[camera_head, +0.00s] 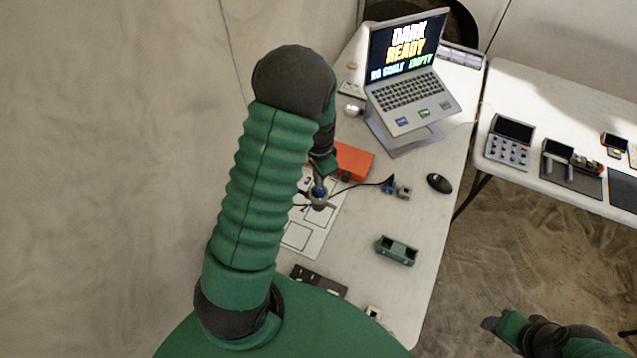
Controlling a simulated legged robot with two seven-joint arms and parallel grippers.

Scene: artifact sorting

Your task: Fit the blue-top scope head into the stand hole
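A small item with a blue top (319,190), which looks like the scope head, is just under the tip of my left gripper (320,174). A grey ring-shaped piece (321,202), possibly the stand, is around or right below it, over the white printed sheet. I cannot tell whether the blue-top item sits in a hole or is held above it. My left arm covers much of this area, and the fingers are too small and dark to show whether they are shut. My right gripper (491,323) is low at the lower right, away from the table; its fingers are unclear.
An orange box (354,161) is close behind the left gripper. A dark cable runs right to a small blue and grey part (393,188). A green holder (397,250), a black mouse (439,183) and a laptop on a stand (412,85) share the table. A second table (560,100) holds devices.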

